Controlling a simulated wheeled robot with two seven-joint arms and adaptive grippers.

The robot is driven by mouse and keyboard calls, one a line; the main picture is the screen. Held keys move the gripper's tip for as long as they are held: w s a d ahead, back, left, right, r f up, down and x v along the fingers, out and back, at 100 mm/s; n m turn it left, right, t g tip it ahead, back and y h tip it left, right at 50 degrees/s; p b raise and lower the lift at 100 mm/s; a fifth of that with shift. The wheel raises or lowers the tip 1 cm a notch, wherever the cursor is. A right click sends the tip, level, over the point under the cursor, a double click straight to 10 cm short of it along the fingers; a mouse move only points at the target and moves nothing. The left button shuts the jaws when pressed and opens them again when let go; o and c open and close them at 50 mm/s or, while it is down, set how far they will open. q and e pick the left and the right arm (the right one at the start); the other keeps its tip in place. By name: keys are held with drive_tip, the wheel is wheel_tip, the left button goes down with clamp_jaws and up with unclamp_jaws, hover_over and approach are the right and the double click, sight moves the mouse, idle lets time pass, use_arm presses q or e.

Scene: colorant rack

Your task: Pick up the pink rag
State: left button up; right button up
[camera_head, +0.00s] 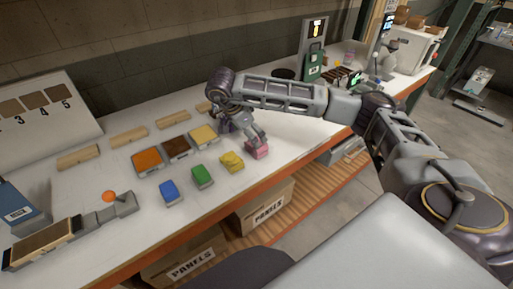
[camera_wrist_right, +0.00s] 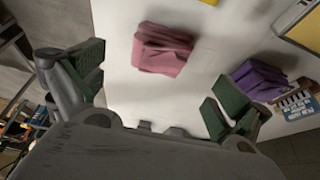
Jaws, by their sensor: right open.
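The pink rag (camera_head: 257,151) is a small folded cloth on the white bench, near its front edge. It also shows in the right wrist view (camera_wrist_right: 162,50), lying flat on the white surface. My right gripper (camera_head: 256,138) is just above and behind the rag in the head view. In the right wrist view its green-padded fingers (camera_wrist_right: 158,85) are spread wide with nothing between them, and the rag shows beyond and between the fingertips, apart from both. My left gripper is in neither view.
A yellow rag (camera_head: 231,162), green rag (camera_head: 203,177) and blue rag (camera_head: 169,192) lie in a row left of the pink one. A purple rag (camera_wrist_right: 260,80) lies near the right finger. Orange (camera_head: 148,160), brown (camera_head: 177,147) and yellow (camera_head: 203,135) trays stand behind.

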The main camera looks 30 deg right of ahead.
sight(262, 151)
drive_tip(key=shift+x, duration=1)
drive_tip(key=shift+d+f, duration=0.1)
drive_tip(key=shift+f, duration=0.25)
drive_tip(key=shift+d+f, duration=0.1)
drive_tip(key=shift+f, duration=0.05)
drive_tip(key=shift+d+f+p, duration=0.25)
drive_tip(key=shift+f+p, duration=0.05)
drive_tip(key=shift+f, duration=0.3)
drive_tip(key=x, duration=0.2)
drive_tip(key=shift+d+f, duration=0.15)
drive_tip(key=shift+f, duration=0.2)
drive_tip(key=shift+d+f, duration=0.1)
drive_tip(key=shift+f, duration=0.25)
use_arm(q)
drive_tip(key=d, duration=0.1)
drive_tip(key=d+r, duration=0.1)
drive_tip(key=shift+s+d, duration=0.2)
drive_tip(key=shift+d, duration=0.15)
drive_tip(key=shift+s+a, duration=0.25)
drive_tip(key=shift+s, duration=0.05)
use_arm(e)
drive_tip(key=c, duration=1.1)
